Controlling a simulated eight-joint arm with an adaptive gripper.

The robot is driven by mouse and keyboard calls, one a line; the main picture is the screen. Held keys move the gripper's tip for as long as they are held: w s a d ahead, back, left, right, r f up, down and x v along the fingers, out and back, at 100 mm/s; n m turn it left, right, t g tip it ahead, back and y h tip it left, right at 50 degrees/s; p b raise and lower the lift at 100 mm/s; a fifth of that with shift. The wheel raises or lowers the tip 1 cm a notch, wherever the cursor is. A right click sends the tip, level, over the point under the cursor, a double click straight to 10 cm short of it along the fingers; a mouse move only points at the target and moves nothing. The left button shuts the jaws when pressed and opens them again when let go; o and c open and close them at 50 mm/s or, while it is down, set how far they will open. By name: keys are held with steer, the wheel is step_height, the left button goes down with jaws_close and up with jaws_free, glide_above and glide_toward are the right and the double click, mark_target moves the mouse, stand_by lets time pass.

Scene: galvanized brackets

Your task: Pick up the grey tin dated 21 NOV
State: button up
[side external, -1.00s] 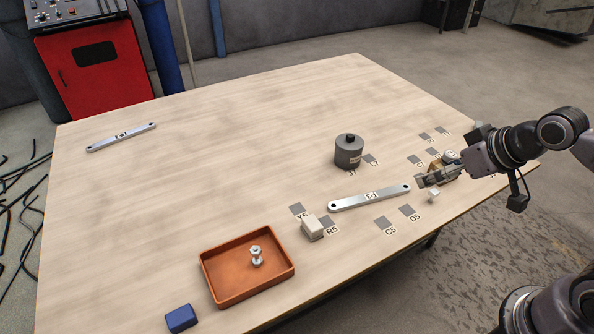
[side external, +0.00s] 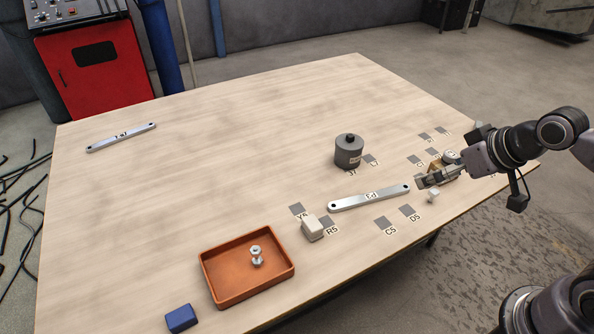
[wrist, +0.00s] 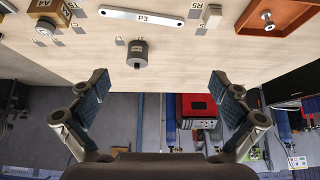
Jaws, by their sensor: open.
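A dark grey tin (side external: 348,152) with a knob on top stands upright on the table, right of the middle in the side view. The tin also shows in the wrist view (wrist: 137,54), above the gap between the fingers. My gripper (side external: 422,181) is at the right side of the table, to the right of the tin and apart from it. In the wrist view my gripper (wrist: 160,80) has its two fingers spread wide with nothing between them.
A metal bar marked P3 (side external: 370,198) lies between tin and front edge. A beige block (side external: 312,228), an orange tray (side external: 206,270) holding a bolt (side external: 257,256), and a blue block (side external: 181,318) are nearer the front. Another bar (side external: 121,137) lies far left. The table's back middle is clear.

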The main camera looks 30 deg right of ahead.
steer(key=n+g+y, duration=0.1)
steer(key=n, duration=0.1)
glide_above(348, 151)
steer(key=s+d, duration=0.2)
steer(key=d, duration=0.2)
step_height(348, 151, down, 16)
steer(key=shift+d+f, duration=0.15)
steer(key=shift+f, duration=0.65)
steer(key=shift+x, duration=5.3)
steer(key=c, duration=1.2)
